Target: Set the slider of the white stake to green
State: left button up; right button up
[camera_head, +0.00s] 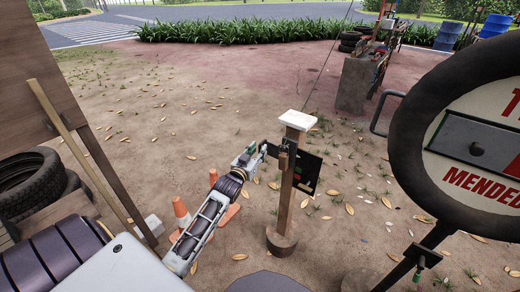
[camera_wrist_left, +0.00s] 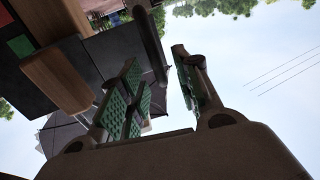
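The white stake is a wooden post (camera_head: 288,190) with a white cap (camera_head: 297,120), upright in a round brown base. A dark panel (camera_head: 308,172) is fixed to it. In the left wrist view the dark panel (camera_wrist_left: 90,58) carries a wooden block (camera_wrist_left: 57,78), with red and green patches (camera_wrist_left: 20,46) beside it. A dark rod (camera_wrist_left: 149,42) stands out near the fingers; I cannot tell if it is the slider's handle. My left gripper (camera_head: 262,150) is just left of the post. In the wrist view its green-padded fingers (camera_wrist_left: 163,80) are apart, with nothing clearly between them. My right gripper is not in view.
A large round sign (camera_head: 450,130) on a black stand is close at the right. Orange cones (camera_head: 181,212) stand below my left arm. Tires (camera_head: 32,182) and a leaning wooden pole (camera_head: 75,145) are at the left. Bare ground beyond the post is open.

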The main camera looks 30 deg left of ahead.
pick_arm(q)
jog(key=shift+w+a, duration=0.15)
jog(key=shift+w, duration=1.1)
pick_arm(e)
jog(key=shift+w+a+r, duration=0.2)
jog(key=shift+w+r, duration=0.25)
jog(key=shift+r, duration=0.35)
pick_arm(q)
grip_shut()
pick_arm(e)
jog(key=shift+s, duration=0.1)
